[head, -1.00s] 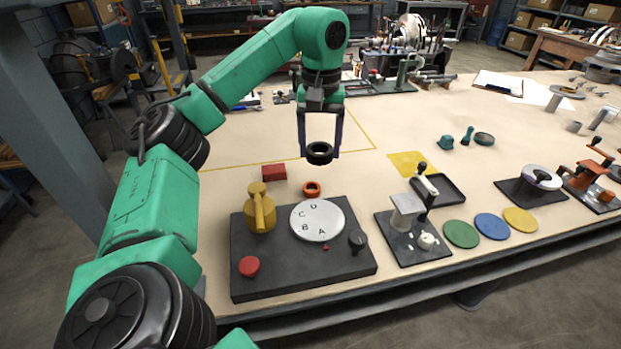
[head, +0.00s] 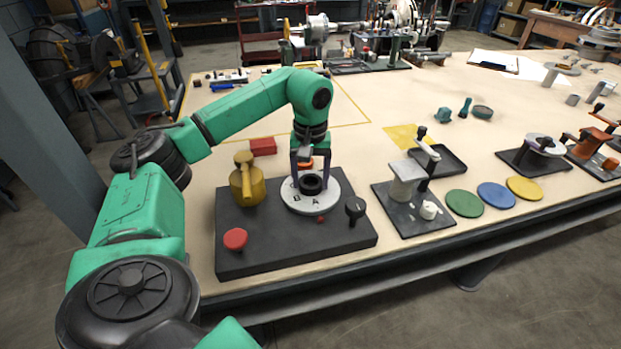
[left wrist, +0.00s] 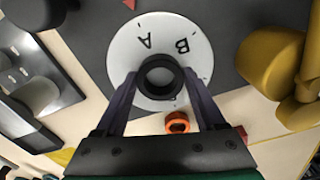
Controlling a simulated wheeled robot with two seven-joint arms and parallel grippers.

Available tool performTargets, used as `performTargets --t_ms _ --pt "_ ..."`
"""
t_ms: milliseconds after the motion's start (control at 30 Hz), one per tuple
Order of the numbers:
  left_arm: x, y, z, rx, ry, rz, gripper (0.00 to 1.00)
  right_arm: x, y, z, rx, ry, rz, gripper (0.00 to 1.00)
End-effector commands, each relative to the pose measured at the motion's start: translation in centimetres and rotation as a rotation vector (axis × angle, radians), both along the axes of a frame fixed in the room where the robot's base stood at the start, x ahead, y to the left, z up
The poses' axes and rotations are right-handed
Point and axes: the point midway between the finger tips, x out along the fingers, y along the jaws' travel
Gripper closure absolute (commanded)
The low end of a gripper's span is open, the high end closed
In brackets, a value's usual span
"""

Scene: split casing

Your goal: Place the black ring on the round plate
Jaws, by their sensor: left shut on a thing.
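The round plate (head: 326,205) is a pale disc with letters on a dark base board (head: 270,250). It also shows in the left wrist view (left wrist: 120,52). The black ring (head: 311,184) is between the fingers of my left gripper (head: 310,180), over the middle of the plate. In the left wrist view the two fingers are shut on the black ring (left wrist: 160,73) from both sides. The ring looks level; I cannot tell whether it touches the plate. The ring hides part of the lettering. My right gripper is not in view.
A yellow clamp-like part (head: 247,182), a red knob (head: 235,239) and a black knob (head: 355,208) stand on the base board around the plate. An orange ring (left wrist: 177,122) lies behind it, beside a red block (head: 263,146). A lever fixture (head: 405,185) stands right.

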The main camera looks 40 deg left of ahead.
Motion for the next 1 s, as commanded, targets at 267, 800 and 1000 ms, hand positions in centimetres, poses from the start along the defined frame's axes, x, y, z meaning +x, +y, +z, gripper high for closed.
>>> performTargets --t_ms 267,800,1000 --pt "0.0 0.0 -0.1 0.0 0.0 0.0 0.09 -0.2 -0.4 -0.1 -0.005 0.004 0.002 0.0" --pt "0.2 -0.1 5.3 -0.001 -0.006 0.0 0.0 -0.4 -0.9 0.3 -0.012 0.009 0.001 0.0" --pt "0.1 0.0 11.1 0.0 -0.003 0.001 0.0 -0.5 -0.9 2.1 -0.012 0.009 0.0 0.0"
